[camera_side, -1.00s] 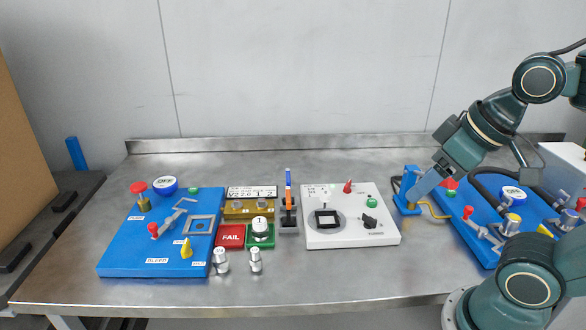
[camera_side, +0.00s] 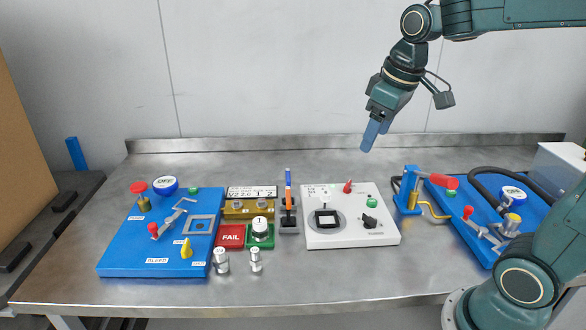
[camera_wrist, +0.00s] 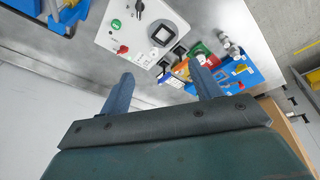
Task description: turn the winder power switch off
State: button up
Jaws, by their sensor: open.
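A white panel (camera_side: 325,238) stands on the bench in the middle. It carries a dark square on a grey disc (camera_side: 326,219), a small red lever (camera_side: 347,187), a green button (camera_side: 371,203) and a black knob (camera_side: 369,221). The panel's lettering is too small to read, so I cannot tell which control is the winder power switch. The wrist view shows the same panel (camera_wrist: 180,15), with its red lever (camera_wrist: 122,49) and black knob (camera_wrist: 139,8). My gripper (camera_side: 368,145) is open and empty, in the air above and behind the panel; its fingers (camera_wrist: 164,72) are well apart.
Blue boards stand left (camera_side: 135,262) and right (camera_side: 460,205), with valves and knobs marked OFF.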

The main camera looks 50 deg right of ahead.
jog(key=w+d+f+n+g, duration=0.15)
jog(key=w+d+f, duration=0.25)
jog(key=w+d, duration=0.45)
jog(key=g, duration=0.2)
send_over(348, 183)
notch_tip(348, 183, down, 7)
jog(key=shift+f+y, duration=0.15)
jog(key=shift+y, duration=0.15)
jog(key=shift+d+f, duration=0.1)
notch_tip(348, 183, down, 14)
jog(key=shift+r, duration=0.2)
jog(key=c, duration=1)
